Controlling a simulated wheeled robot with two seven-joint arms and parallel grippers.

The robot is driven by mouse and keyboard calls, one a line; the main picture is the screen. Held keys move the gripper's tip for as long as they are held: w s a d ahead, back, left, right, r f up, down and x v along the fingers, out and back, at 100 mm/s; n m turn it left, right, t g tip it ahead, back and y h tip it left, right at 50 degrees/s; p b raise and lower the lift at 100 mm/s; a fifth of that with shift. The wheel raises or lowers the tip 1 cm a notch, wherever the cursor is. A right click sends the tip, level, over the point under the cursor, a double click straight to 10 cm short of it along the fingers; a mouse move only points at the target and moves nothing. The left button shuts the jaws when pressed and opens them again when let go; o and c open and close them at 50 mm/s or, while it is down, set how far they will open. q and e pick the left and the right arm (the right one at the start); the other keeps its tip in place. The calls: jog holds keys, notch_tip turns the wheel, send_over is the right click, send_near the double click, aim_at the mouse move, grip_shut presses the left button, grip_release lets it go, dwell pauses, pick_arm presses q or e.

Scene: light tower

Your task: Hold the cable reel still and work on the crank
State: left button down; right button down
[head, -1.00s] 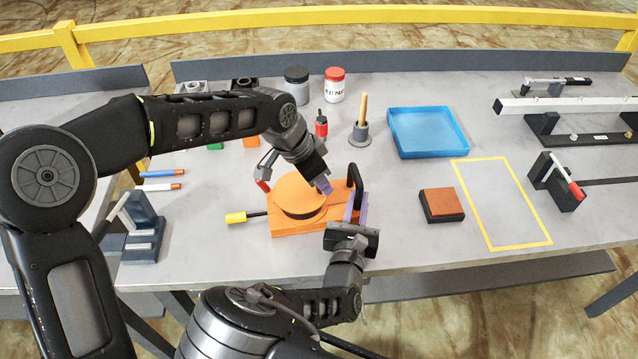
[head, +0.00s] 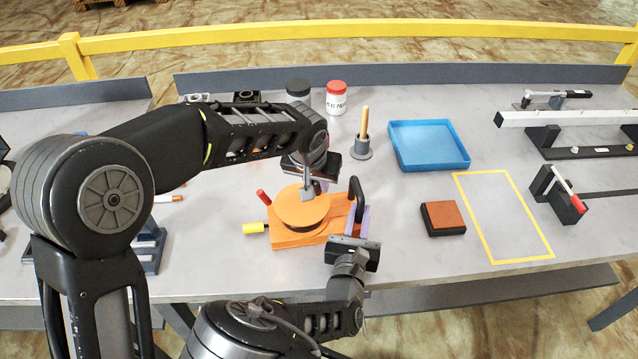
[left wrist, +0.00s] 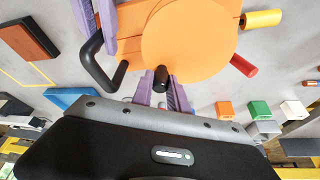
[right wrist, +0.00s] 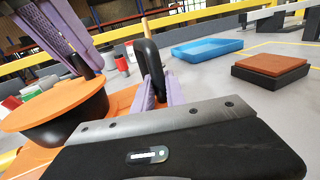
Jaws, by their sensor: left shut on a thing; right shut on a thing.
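The orange cable reel (head: 296,236) sits on the table with a round orange disc (head: 298,211) on top. A black crank knob (left wrist: 161,76) stands near the disc's rim. My left gripper (head: 310,192) is over the disc, shut on this knob; its purple fingers (left wrist: 162,95) show in the left wrist view. My right gripper (head: 357,219) is shut on the upright black handle (right wrist: 148,65) at the reel's right side. A yellow-ended rod (head: 256,228) and a red-tipped lever (head: 263,197) stick out at the reel's left.
A wooden-handled tool in a grey holder (head: 361,149), a blue tray (head: 428,146) and a red-capped jar (head: 336,97) stand behind. A brown-topped block (head: 443,218) and a yellow outlined area (head: 503,216) lie to the right, with clear table between.

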aim_at(312, 209)
pick_arm(q)
jog(key=shift+w+a, duration=0.1)
dwell(0.4)
jog(key=c, duration=1.3)
grip_release()
jog(key=shift+r, duration=0.1)
jog(key=v, duration=1.2)
pick_arm(e)
jog(key=c, duration=1.3)
grip_release()
